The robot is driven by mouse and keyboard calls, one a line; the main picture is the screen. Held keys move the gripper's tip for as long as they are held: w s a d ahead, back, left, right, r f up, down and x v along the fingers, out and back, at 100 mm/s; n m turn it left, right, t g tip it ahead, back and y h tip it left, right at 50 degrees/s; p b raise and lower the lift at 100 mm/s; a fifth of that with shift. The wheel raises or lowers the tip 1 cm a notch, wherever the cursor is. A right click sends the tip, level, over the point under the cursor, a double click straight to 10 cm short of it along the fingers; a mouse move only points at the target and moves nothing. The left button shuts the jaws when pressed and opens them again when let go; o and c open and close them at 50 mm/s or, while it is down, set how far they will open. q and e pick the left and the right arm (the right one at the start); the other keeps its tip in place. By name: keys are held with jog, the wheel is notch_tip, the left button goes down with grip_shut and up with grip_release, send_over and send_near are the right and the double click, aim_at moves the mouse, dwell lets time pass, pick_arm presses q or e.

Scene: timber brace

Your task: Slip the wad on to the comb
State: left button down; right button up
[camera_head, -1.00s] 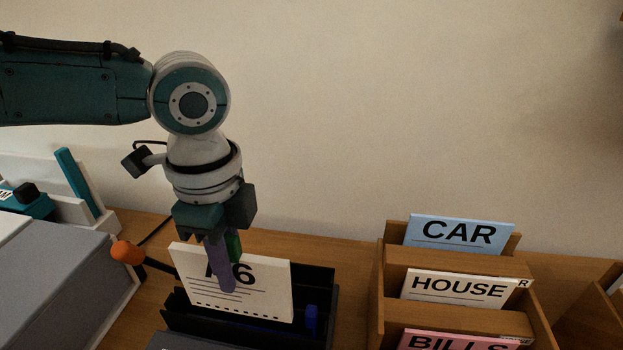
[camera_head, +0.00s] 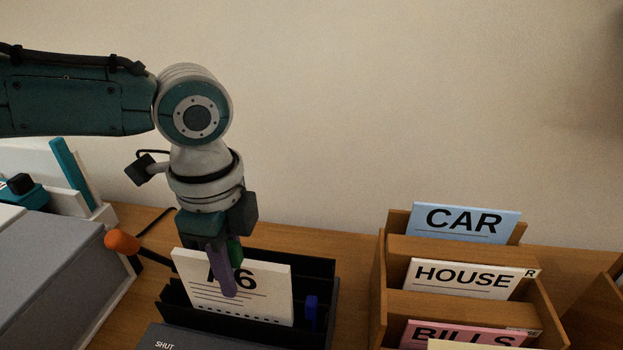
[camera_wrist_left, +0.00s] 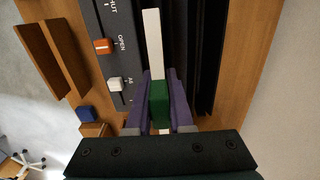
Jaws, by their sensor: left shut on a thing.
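The wad is a white block of sheets marked "A6" (camera_head: 265,295), with a row of small holes along its lower edge. My left gripper (camera_head: 228,290) is shut on its upper left part, with one purple finger across its front. The wad stands nearly upright over the black binding machine (camera_head: 180,340); whether its lower edge touches anything is unclear. In the left wrist view the wad (camera_wrist_left: 153,45) shows edge-on between the purple fingers (camera_wrist_left: 158,100). I cannot make out the comb for certain. A small blue piece (camera_head: 311,313) stands at the wad's right. My right gripper is out of view.
An orange-knobbed lever (camera_head: 121,242) rises left of the machine, near a grey box (camera_head: 50,275). A wooden letter rack (camera_head: 378,300) with CAR, HOUSE and BILLS cards stands at the right. Orange (camera_wrist_left: 102,46) and white (camera_wrist_left: 115,84) sliders show on the machine. The wall is behind.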

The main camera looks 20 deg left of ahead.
pick_arm(q)
jog(key=shift+f+b, duration=0.85)
jog(key=shift+f, duration=0.4)
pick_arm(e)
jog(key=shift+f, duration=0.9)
pick_arm(q)
jog(key=shift+c, duration=1.2)
grip_release()
jog(key=shift+r, duration=0.1)
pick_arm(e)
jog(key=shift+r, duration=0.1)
pick_arm(q)
notch_tip(320, 180, up, 8)
jog(key=p, duration=0.8)
jog(key=shift+p, duration=0.4)
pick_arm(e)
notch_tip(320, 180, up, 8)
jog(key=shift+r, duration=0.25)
